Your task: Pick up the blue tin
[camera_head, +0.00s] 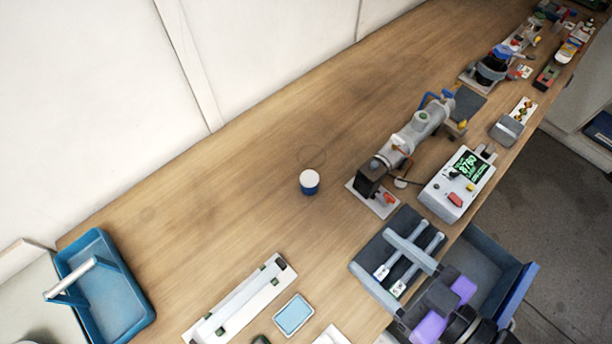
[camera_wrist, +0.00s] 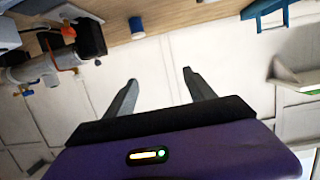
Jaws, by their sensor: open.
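The blue tin (camera_head: 310,182) is a small blue cylinder with a white top. It stands upright on the wooden bench, near the middle of the head view. In the wrist view the tin (camera_wrist: 137,28) shows near the top, beyond my gripper. My gripper (camera_wrist: 158,78) is open, with two dark fingers apart and nothing between them. In the head view my arm's end, with purple parts, is at the lower right, over the drawer by the bench front and well apart from the tin.
The bench (camera_head: 240,160) is clear around the tin. A grey reactor (camera_head: 415,130) stands to its right, with a white meter (camera_head: 457,184) beyond. A blue tray (camera_head: 106,290) is at the lower left. A dark holder with white sticks (camera_head: 385,247) and an open blue drawer (camera_head: 515,285) are near the front.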

